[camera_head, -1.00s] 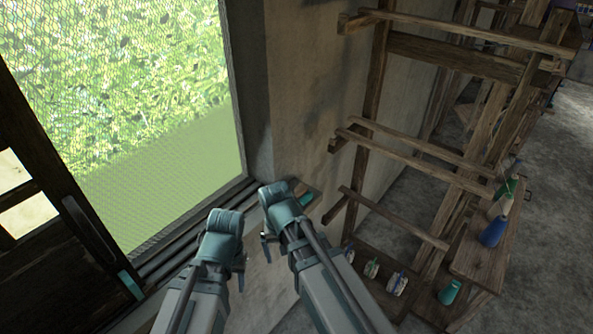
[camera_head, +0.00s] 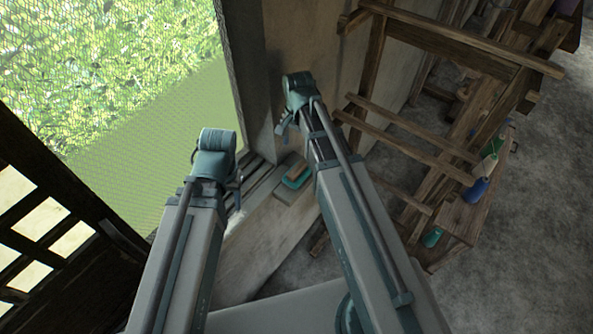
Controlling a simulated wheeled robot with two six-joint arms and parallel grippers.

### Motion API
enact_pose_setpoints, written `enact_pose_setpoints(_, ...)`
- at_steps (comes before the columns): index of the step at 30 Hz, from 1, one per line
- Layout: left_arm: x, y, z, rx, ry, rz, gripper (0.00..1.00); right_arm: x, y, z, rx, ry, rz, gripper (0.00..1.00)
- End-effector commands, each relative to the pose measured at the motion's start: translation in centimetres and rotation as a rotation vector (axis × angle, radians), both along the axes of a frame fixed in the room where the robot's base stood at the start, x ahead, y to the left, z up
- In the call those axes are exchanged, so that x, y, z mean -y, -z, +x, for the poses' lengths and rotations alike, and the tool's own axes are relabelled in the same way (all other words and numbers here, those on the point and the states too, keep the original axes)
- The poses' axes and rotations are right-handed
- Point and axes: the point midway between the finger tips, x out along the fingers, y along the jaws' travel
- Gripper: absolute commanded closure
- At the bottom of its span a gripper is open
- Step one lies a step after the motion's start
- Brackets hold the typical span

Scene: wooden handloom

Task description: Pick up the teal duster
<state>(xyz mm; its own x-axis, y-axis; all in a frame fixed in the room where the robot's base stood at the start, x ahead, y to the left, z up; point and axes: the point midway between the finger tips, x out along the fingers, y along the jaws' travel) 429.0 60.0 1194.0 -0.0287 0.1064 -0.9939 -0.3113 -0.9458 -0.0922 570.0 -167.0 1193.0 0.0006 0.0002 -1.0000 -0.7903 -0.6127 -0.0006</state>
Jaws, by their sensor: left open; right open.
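The teal duster (camera_head: 294,181), teal with a brown part on top, lies on the ledge at the window's lower right corner. My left gripper (camera_head: 236,192) is to the left of the duster, apart from it, over the window sill; it is open, and its fingers are small and partly hidden by the wrist. My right gripper (camera_head: 281,133) is open and empty and appears above the duster in the picture, in front of the wall. The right forearm passes close along the duster's right side in the picture.
A meshed window (camera_head: 140,140) fills the upper left, with a dark lattice frame (camera_head: 60,220) below it. A wooden loom frame (camera_head: 410,145) stands at the right. A bench (camera_head: 463,220) there carries a blue bottle (camera_head: 477,189) and a green one (camera_head: 432,237). Grey floor (camera_head: 540,240) is clear at far right.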

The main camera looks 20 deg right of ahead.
Motion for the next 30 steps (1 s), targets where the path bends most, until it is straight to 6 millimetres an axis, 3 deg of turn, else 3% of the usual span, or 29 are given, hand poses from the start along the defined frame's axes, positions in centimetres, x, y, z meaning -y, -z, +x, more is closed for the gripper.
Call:
enact_pose_setpoints(18, 0.0, 7.9, 0.1, 0.003, 0.003, 0.0, 0.5, 0.0, 7.9, 0.0, 0.0, -0.003, 0.0, 0.0)
enact_pose_setpoints(30, 0.0, 8.9, 0.1, 0.004, 0.003, 0.0, 0.5, -0.1, 8.9, 0.1, 0.0, -0.003, 0.0, 0.0)
